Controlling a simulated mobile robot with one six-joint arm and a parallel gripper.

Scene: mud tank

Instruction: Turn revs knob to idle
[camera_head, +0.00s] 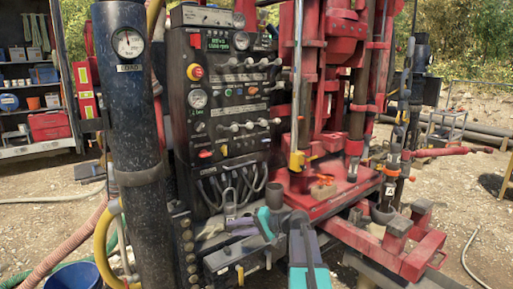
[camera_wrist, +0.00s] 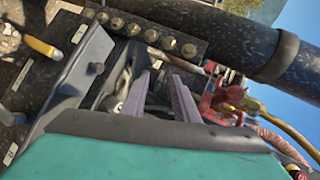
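The black control panel (camera_head: 225,115) stands upright left of centre in the head view, with several levers, gauges, buttons and small knobs. The wrist view does not show the panel's face.
A thick dark post (camera_head: 138,150) with a gauge stands left of the panel. A row of brass fittings (camera_head: 186,245) is at the lower left; it also shows in the wrist view (camera_wrist: 150,35). Red rig machinery (camera_head: 330,110) is on the right. A blue bucket (camera_head: 75,277) stands at the bottom left.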

